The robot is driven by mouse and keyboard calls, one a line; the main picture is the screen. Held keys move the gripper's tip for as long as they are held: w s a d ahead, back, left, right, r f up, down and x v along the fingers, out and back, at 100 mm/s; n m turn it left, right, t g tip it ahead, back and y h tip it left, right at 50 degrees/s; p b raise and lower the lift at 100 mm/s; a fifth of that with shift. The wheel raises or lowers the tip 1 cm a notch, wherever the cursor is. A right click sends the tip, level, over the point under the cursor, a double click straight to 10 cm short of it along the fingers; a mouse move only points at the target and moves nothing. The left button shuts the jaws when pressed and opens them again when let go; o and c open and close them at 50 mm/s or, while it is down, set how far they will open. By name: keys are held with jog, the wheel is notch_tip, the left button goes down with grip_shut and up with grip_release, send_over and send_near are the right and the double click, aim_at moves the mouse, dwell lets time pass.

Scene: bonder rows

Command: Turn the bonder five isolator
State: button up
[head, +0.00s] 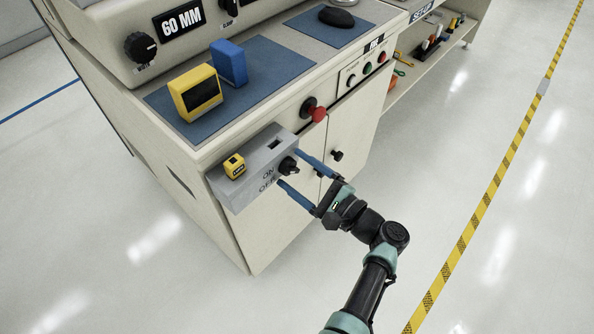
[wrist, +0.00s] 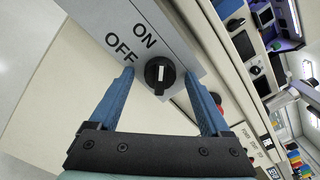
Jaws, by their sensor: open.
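The isolator is a grey box (head: 240,178) on the front of the bonder, with a black rotary knob (head: 287,166) and ON and OFF lettering. In the wrist view the knob (wrist: 160,74) has a white pointer line, and the lettering lies up and left of it. My gripper (head: 288,168) is open, its two blue fingers reaching to either side of the knob. In the wrist view the fingers (wrist: 163,92) also flank the knob with gaps; I cannot tell whether either touches it. No number five shows on the box.
A small yellow block (head: 234,166) sits on the isolator box. A red emergency button (head: 314,110) projects from the bonder above right. A yellow device (head: 195,93) and a blue block (head: 229,62) stand on the blue mat (head: 262,72). Open floor (head: 480,190) lies to the right.

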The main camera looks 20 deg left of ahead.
jog(key=v, duration=1.3)
